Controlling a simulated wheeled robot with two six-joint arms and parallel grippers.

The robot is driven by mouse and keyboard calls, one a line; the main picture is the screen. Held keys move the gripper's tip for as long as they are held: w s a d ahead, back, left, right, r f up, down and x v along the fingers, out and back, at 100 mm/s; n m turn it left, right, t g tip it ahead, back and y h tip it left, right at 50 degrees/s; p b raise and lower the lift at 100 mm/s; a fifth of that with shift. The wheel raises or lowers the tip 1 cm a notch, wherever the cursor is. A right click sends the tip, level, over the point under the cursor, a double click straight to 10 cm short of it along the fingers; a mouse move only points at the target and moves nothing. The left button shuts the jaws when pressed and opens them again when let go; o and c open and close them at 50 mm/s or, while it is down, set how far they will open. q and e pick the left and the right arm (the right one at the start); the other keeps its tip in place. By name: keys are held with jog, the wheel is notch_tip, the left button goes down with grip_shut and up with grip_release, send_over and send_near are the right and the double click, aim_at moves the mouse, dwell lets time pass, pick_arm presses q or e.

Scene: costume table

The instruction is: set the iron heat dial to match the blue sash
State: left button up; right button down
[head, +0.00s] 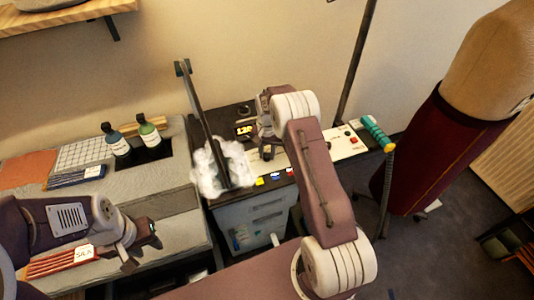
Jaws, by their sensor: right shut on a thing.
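The blue sash (76,177) lies folded on the grey table at the left, with a white label too small to read. My left gripper (146,256) is open and empty at the front left, to the right of a red folded sash (58,263) labelled SILK.
Two bottles (118,145) stand on a dark mat behind the blue sash. White fluffy stuff (207,172) surrounds an upright dark post left of the panel. A teal-handled tool (377,133) is at the right, before a maroon dress form (440,150).

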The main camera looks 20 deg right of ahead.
aim_at(267, 154)
jog(key=c, duration=1.1)
grip_release()
jog(key=shift+w+d+r, duration=0.1)
jog(key=shift+w+r, duration=0.1)
jog(key=shift+s+f, duration=0.1)
notch_tip(267, 154, up, 9)
jog(key=b, duration=0.1)
